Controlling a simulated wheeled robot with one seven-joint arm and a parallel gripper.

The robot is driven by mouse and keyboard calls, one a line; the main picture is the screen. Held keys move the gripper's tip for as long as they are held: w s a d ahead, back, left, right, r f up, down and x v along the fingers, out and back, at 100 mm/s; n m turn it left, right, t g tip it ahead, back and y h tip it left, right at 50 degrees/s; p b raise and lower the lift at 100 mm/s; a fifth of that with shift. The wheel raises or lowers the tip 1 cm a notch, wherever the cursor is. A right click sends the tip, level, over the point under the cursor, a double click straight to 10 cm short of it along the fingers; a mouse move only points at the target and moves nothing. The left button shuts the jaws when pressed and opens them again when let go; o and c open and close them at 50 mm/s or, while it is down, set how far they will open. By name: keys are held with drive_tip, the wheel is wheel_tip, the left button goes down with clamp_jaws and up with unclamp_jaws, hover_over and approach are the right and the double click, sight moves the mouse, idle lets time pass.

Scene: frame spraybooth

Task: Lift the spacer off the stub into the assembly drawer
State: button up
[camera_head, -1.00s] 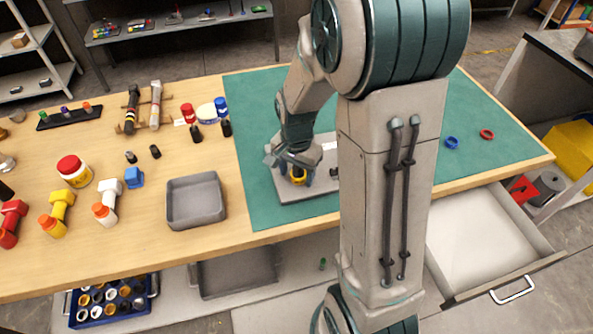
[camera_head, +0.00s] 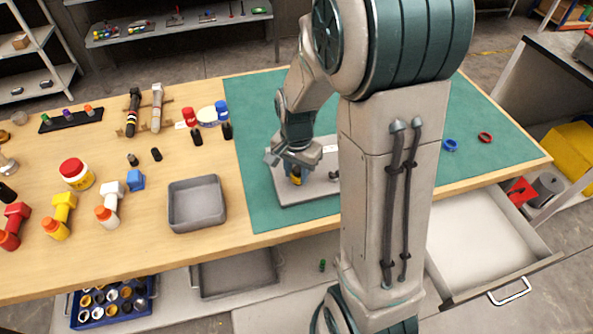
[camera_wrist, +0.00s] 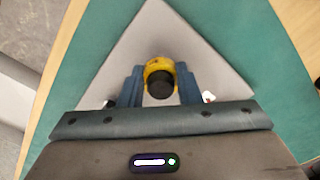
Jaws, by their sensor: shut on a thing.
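The spacer is a yellow ring (camera_wrist: 159,65), seen in the wrist view between the two blue fingers of my gripper (camera_wrist: 160,86). My gripper is shut on it. The stub's round black end (camera_wrist: 161,84) shows at the ring and covers part of it, so the spacer appears to be still around the stub. The stub's grey plate (camera_wrist: 203,52) lies under them. In the head view the spacer (camera_head: 295,178) is a small yellow patch under my gripper (camera_head: 294,173). The open drawer (camera_head: 480,235) at the right, under the bench, looks empty.
A blue ring (camera_head: 450,145) and a red ring (camera_head: 485,137) lie on the green mat (camera_head: 260,140) at right. A grey tray (camera_head: 197,225) stands left of the mat. Several bottles and coloured parts fill the bench's left.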

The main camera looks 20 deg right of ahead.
drive_tip(key=shift+r+p, duration=1.8)
drive_tip(key=shift+r, duration=0.7)
drive_tip(key=shift+f, duration=0.1)
